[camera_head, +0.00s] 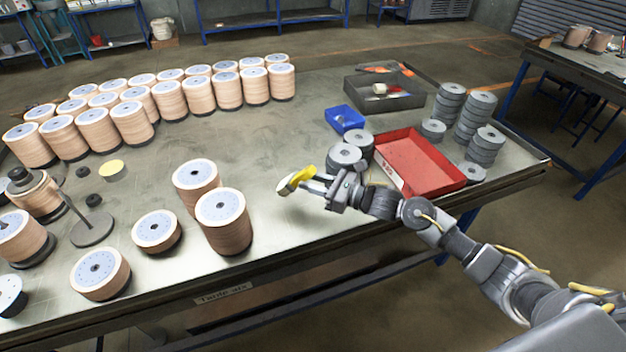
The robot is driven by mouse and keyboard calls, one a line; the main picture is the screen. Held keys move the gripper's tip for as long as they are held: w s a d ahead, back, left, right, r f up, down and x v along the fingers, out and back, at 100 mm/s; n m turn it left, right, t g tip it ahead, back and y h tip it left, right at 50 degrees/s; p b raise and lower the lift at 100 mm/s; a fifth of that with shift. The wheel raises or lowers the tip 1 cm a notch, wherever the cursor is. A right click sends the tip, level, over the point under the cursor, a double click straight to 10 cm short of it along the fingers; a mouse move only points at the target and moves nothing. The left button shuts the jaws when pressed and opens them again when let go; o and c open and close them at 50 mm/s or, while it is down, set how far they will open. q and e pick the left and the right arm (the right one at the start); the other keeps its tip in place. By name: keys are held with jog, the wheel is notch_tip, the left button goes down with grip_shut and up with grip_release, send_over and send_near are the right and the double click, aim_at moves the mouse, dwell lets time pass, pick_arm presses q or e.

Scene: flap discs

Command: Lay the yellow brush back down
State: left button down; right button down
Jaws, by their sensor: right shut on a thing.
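The yellow brush (297,180) is at the tip of my right gripper (312,183), which is shut on it. The brush is tilted, with its yellow part up to the right and a paler end down to the left. It is over the bare middle of the metal table (285,150); I cannot tell whether its lower end touches the surface. My right arm comes in from the lower right. My left gripper is not in view.
Stacks of tan flap discs (223,220) stand left of the brush, with rows of more behind. A red tray (416,160), grey disc stacks (346,158), a blue bin (345,119) and a dark tray (385,98) are to the right. The table middle is clear.

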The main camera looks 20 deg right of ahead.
jog(key=shift+f+b, duration=0.95)
jog(key=shift+f, duration=1.55)
jog(key=c, duration=1)
grip_release()
jog(key=b+v, duration=0.1)
jog(key=v, duration=0.4)
jog(key=b+v, duration=0.2)
jog(key=v, duration=0.3)
jog(key=shift+a+f+b, duration=0.1)
jog(key=shift+f+b, duration=0.1)
jog(key=shift+b, duration=0.1)
jog(key=shift+s+d+r, duration=0.2)
jog(key=shift+s+d, duration=0.15)
jog(key=shift+s, duration=0.05)
